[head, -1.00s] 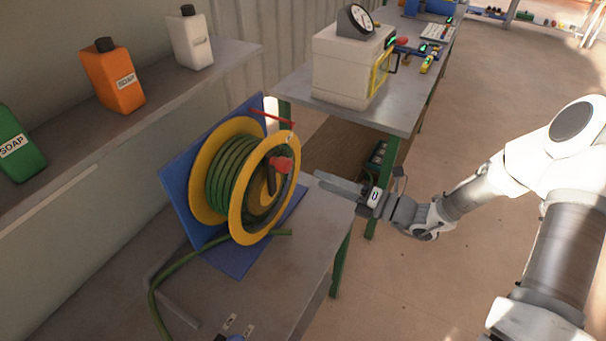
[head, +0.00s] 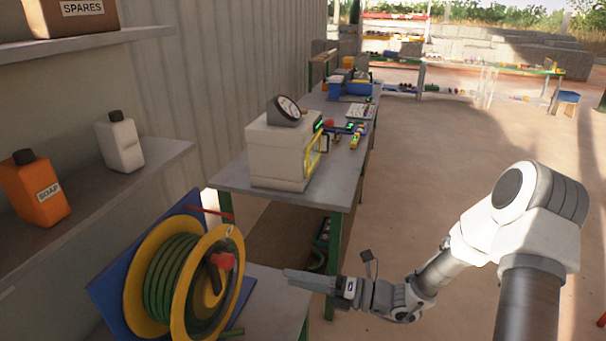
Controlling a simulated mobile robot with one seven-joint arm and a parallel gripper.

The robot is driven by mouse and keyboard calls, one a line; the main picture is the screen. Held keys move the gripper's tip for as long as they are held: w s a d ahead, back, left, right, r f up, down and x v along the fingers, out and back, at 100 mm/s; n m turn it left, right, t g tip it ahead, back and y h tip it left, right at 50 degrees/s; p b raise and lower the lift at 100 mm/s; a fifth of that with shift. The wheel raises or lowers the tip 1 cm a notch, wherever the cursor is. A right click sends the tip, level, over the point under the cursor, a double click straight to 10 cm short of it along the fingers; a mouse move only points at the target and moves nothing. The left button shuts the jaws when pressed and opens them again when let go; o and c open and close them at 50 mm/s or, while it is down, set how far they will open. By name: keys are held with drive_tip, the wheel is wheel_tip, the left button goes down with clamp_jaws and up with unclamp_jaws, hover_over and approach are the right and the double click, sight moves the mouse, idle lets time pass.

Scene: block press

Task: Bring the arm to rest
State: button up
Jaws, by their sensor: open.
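My gripper (head: 300,279) is in the lower middle of the head view, at the end of my white and grey arm. It points left toward a yellow hose reel (head: 180,280) with a green hose and a red knob. The fingers are seen from the side and look empty. They are near the reel's right side, by the edge of the grey table (head: 275,305) under it. I cannot tell the exact gap between fingertips and reel. My arm is bent at the elbow, over open floor at the right.
A bench (head: 235,180) behind carries a white box with a gauge (head: 283,150) and several small devices. At left, a shelf (head: 85,205) holds an orange soap bottle (head: 35,188) and a white bottle (head: 120,142).

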drive_tip(key=s+d+r+n+g+h, duration=0.1)
drive_tip(key=s+r+n+g+h, duration=0.3)
drive_tip(key=s+n, duration=0.45)
drive_tip(key=s+d+r+n+g+h, duration=0.25)
drive_tip(key=s+n+h, duration=0.25)
drive_tip(key=n, duration=0.6)
drive_tip(key=s+d+r+n+t+h, duration=0.6)
drive_tip(key=d+r+n, duration=0.6)
drive_tip(key=n, duration=0.2)
drive_tip(key=t+h, duration=0.1)
drive_tip(key=h, duration=0.1)
drive_tip(key=shift+s+t+h, duration=0.35)
drive_tip(key=shift+s+h, duration=0.05)
drive_tip(key=c, duration=0.4)
drive_tip(key=shift+a, duration=0.15)
drive_tip(key=shift+a, duration=0.1)
